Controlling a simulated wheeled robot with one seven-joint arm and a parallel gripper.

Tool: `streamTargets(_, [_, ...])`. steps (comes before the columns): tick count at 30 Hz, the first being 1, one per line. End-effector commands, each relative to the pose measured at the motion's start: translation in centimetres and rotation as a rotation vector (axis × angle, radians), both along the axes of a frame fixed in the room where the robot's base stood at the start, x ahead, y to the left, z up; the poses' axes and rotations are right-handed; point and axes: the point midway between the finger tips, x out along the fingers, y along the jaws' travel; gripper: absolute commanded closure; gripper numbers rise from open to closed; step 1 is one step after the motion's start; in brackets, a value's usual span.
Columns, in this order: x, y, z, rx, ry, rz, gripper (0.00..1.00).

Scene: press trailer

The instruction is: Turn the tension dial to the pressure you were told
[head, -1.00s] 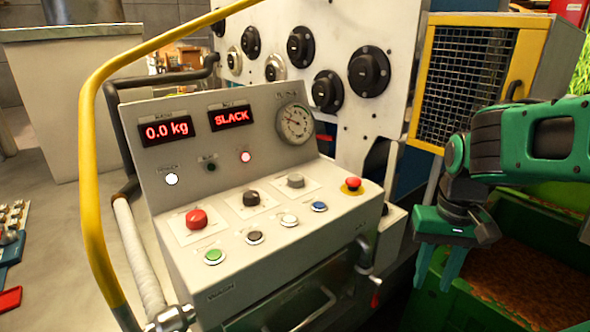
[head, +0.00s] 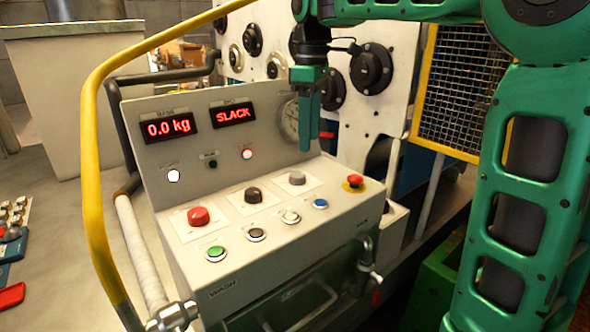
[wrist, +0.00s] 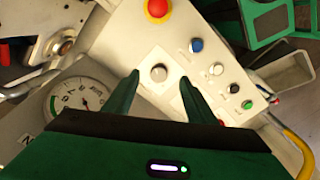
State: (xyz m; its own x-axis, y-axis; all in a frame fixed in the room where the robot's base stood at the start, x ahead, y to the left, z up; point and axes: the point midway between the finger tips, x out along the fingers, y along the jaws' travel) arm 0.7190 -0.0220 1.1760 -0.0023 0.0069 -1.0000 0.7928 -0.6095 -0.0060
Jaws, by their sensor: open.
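The control console (head: 225,290) has three knobs on its sloped top: red (head: 198,216), black (head: 252,195) and grey (head: 296,178). Their labels are too small to read, so I cannot tell which is the tension dial. My gripper (head: 305,145) points down above the grey knob's end of the console, open and empty. In the wrist view the grey knob (wrist: 159,73) shows between my gripper's (wrist: 160,80) spread fingers, with no visible contact. The displays read "0.0 kg" (head: 168,128) and "SLACK" (head: 233,115). The round gauge (head: 290,122) is partly hidden by my gripper.
A red mushroom button (head: 353,181) stands right of the grey knob. Green (head: 215,253), black, white and blue (head: 320,203) buttons line the front. A yellow rail (head: 90,170) bounds the left. A panel of dark knobs (head: 371,68) stands behind.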

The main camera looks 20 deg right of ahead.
Motion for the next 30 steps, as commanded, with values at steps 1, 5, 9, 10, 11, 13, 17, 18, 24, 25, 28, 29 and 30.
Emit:
streamTargets(1, [0.8,0.9,0.4,-0.002,-0.001,0.048,0.49])
streamTargets(5, [1.6,2.1,0.9,-0.005,0.001,0.12,0.49])
streamTargets(9, [1.7,2.3,0.0,-0.004,0.001,0.132,0.49])
streamTargets(10, [1.7,2.2,-0.3,-0.005,0.002,0.131,0.49])
streamTargets(11, [1.7,2.2,-0.8,-0.004,0.003,0.131,0.49])
streamTargets(13, [1.6,2.2,-1.9,-0.006,0.003,0.131,0.49])
streamTargets(17, [1.6,2.1,-4.3,-0.006,0.003,0.128,0.49])
streamTargets(18, [1.6,2.1,-5.1,-0.006,0.003,0.127,0.49])
streamTargets(24, [1.6,2.0,-8.0,-0.006,0.002,0.126,0.49])
streamTargets(25, [1.6,2.0,-8.3,-0.006,0.0,0.126,0.49])
streamTargets(28, [1.6,2.0,-9.1,-0.006,0.0,0.125,0.49])
streamTargets(29, [1.6,2.0,-9.3,-0.006,0.0,0.125,0.49])
streamTargets(30, [1.6,2.0,-9.5,-0.006,-0.001,0.125,0.49])
